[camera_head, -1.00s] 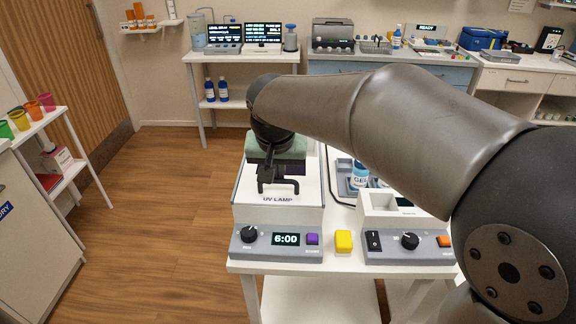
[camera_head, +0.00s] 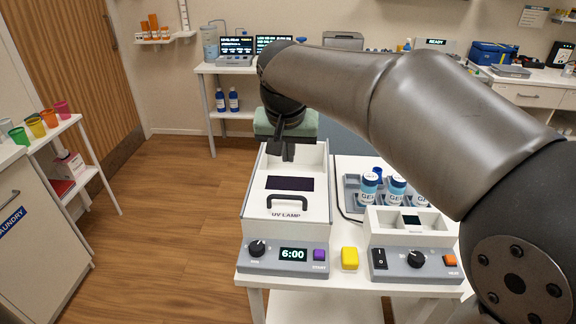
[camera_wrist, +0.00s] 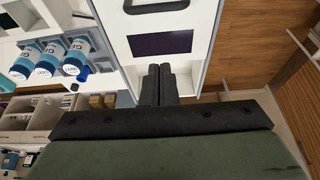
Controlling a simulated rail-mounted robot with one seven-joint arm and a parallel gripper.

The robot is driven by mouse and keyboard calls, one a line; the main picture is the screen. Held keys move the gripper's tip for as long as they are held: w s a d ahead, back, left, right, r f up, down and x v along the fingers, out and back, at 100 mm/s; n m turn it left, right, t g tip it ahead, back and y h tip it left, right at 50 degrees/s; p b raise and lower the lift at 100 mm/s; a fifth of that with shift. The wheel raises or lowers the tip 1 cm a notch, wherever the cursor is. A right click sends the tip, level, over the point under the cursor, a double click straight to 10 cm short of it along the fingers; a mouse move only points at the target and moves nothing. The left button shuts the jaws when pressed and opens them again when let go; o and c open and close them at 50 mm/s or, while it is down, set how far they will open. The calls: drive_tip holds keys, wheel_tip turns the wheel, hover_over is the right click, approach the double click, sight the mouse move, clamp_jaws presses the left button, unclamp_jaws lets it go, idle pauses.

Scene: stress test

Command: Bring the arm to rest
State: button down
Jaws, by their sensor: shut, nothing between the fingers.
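My gripper (camera_head: 282,150) hangs above the back part of the UV lamp box (camera_head: 286,222) in the head view, pointing down. Its fingers are shut together with nothing between them; in the wrist view the closed fingers (camera_wrist: 158,84) show in front of the box (camera_wrist: 205,60). The box is white with a dark window, a black handle and a front panel reading 6:00. My gripper appears clear of the box handle. My arm reaches across the upper right of the head view and hides part of the back wall.
Right of the lamp, blue-capped jars (camera_head: 368,188) stand in a grey rack beside a white device (camera_head: 412,248) with a knob. A yellow block (camera_head: 349,258) sits between the front panels. Cups on a side shelf (camera_head: 60,130) stand at left. The floor (camera_head: 175,220) between is clear.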

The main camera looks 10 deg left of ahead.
drive_tip(key=s+d+f+g+p, duration=0.1)
drive_tip(key=s+d+f, duration=0.6)
drive_tip(key=s+d, duration=0.3)
drive_tip(key=s+d+f+g+p, duration=0.1)
drive_tip(key=s+d+f+g, duration=0.1)
drive_tip(key=s+d+f, duration=0.6)
drive_tip(key=s+d, duration=0.2)
drive_tip(key=s, duration=0.3)
drive_tip(key=shift+s+g, duration=0.25)
drive_tip(key=shift+g, duration=0.05)
